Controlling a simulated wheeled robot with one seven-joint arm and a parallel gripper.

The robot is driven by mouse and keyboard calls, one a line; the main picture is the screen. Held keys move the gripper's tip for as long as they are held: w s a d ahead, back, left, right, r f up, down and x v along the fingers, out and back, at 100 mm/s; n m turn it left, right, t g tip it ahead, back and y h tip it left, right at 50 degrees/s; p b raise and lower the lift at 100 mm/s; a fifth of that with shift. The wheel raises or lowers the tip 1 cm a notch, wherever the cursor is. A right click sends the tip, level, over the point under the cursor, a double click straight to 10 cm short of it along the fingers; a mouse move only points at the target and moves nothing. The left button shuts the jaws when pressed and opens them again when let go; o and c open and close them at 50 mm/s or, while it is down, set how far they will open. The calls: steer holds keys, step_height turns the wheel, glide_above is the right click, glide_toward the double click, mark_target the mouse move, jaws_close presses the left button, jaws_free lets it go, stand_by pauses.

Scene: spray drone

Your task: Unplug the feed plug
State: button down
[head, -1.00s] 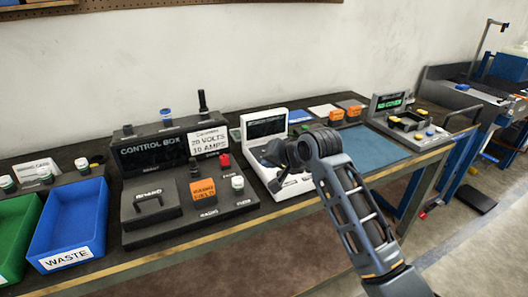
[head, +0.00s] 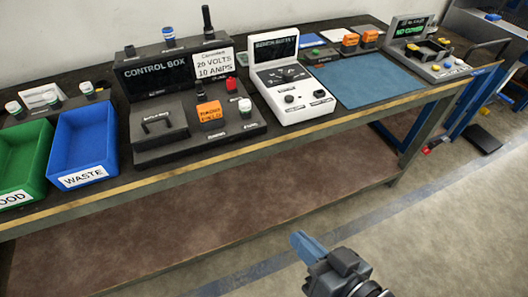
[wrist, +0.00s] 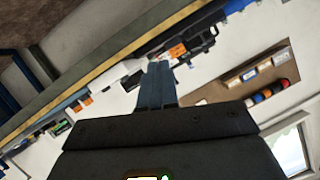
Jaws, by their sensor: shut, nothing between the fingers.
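The control box (head: 165,75) stands on the bench at the centre left in the head view. On its front deck sits an orange block (head: 210,113) with dark lettering too small to read surely; I cannot tell whether it is the feed plug. The fingers also show in the wrist view (wrist: 156,84).
A white bench supply (head: 290,85) stands right of the control box. A blue waste bin (head: 84,140) and a green bin (head: 22,160) are at the left. A blue mat (head: 370,82) and a device with a green display (head: 415,40) lie right. The floor before the bench is clear.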

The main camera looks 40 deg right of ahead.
steer(key=s+d+r+n, duration=0.1)
steer(key=s+r+n, duration=0.2)
steer(key=s, duration=0.3)
steer(key=s+d+r+n+t+y, duration=0.1)
steer(key=s+r+n, duration=0.1)
steer(key=s+r, duration=0.3)
steer(key=shift+s+r+n, duration=0.2)
steer(key=shift+s+n, duration=0.2)
steer(key=shift+s, duration=0.45)
steer(key=shift+d, duration=0.1)
